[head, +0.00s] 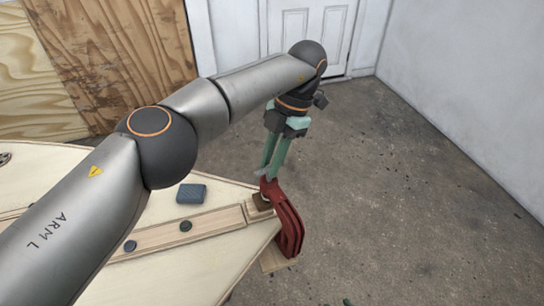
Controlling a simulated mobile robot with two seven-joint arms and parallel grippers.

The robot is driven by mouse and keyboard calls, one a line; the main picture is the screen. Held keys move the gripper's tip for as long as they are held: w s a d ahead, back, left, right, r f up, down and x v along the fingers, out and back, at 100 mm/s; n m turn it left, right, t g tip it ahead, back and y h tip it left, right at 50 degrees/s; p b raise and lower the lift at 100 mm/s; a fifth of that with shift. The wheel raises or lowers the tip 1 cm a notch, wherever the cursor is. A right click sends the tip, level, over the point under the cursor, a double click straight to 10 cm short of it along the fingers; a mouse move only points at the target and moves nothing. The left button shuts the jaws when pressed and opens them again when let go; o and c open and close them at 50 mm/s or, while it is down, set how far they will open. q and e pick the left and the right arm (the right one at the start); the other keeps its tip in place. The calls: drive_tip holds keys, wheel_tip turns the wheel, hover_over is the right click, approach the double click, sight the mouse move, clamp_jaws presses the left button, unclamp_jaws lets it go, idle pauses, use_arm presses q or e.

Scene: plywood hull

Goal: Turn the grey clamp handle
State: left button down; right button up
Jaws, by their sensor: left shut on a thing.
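A dark red clamp (288,222) sits at the right corner of the pale plywood hull (200,275), its body reaching down over the edge. The grey clamp handle (261,173) shows only as a small light piece at the clamp's top. My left gripper (269,173) comes down from above with its green fingers close together, shut on the handle. The fingers hide most of the handle, so its angle is hard to tell. A small dark green bit at the bottom edge looks like a fingertip of my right gripper (348,302); the rest is out of frame.
A wooden strip (215,218) runs along the hull to a small brown block (260,203) by the clamp. The concrete floor (400,190) to the right is clear.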

use_arm(q)
drive_tip(key=n+g+h, duration=0.1)
drive_tip(key=n, duration=0.2)
drive_tip(key=shift+f+n+p, duration=0.1)
drive_tip(key=shift+n+p, duration=0.3)
drive_tip(key=n+h+p, duration=0.1)
drive_tip(key=n, duration=0.2)
drive_tip(key=shift+a+n+p, duration=0.1)
drive_tip(key=shift+n+p, duration=0.2)
drive_tip(key=shift+p, duration=0.05)
drive_tip(key=n+h+p, duration=0.1)
drive_tip(key=n+p, duration=0.1)
drive_tip(key=n+h+p, duration=0.1)
drive_tip(key=n+p, duration=0.1)
drive_tip(key=n, duration=0.1)
drive_tip(key=shift+s+a+r+g, duration=0.1)
drive_tip(key=shift+r+g, duration=0.1)
drive_tip(key=shift+g, duration=0.1)
drive_tip(key=n+p, duration=0.2)
drive_tip(key=shift+f+n+h+p, duration=0.15)
drive_tip(key=shift+n+h+p, duration=0.2)
drive_tip(key=shift+n+h, duration=0.05)
drive_tip(key=shift+a+f+n+p, duration=0.1)
drive_tip(key=shift+n+p, duration=0.25)
drive_tip(key=shift+n, duration=0.15)
drive_tip(key=shift+f+t, duration=0.1)
drive_tip(key=shift+t, duration=0.3)
drive_tip(key=c, duration=0.7)
unclamp_jaws()
drive_tip(key=shift+c, duration=0.2)
